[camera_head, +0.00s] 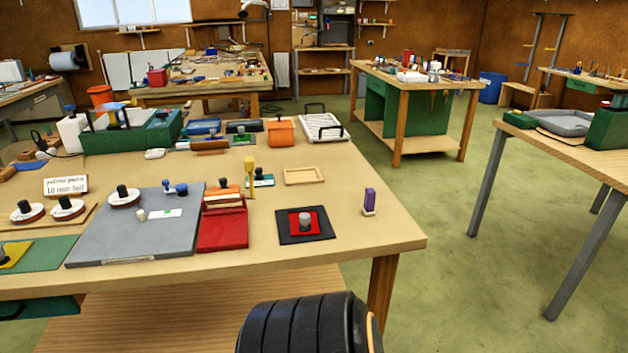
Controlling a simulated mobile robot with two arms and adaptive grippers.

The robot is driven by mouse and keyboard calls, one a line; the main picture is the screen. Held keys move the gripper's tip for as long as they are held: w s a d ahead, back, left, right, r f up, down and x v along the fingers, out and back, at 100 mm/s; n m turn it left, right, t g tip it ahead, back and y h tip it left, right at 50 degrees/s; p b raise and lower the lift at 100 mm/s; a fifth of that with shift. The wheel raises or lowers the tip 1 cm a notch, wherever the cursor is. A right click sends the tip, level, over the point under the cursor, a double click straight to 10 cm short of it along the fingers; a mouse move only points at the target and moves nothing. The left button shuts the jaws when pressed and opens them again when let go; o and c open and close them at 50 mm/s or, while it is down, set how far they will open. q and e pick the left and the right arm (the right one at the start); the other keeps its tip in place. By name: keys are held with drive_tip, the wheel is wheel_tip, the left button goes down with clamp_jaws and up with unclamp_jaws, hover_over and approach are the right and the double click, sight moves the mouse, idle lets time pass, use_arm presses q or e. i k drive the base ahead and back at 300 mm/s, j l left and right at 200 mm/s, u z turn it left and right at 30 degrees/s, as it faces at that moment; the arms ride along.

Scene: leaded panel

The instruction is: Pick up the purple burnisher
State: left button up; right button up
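The purple burnisher (369,200) stands upright near the right end of the wooden workbench (360,240). It has a purple upper part and a pale base. It stands apart from the things around it, and nothing touches it. Neither of my grippers shows in the head view, so I cannot see whether they are open or shut. A black ribbed rounded part, which looks like one of my arm links, shows at the bottom, in front of the bench.
Left of the burnisher are a black mat (322,232) with a red piece and grey knob, a red tray (222,230), a yellow-handled tool (249,178) and a shallow wooden tray (304,176). Bare benchtop surrounds the burnisher. Another table (560,150) stands at right across green floor.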

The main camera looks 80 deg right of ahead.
sight(370, 195)
drive_tip(key=z, duration=3.1)
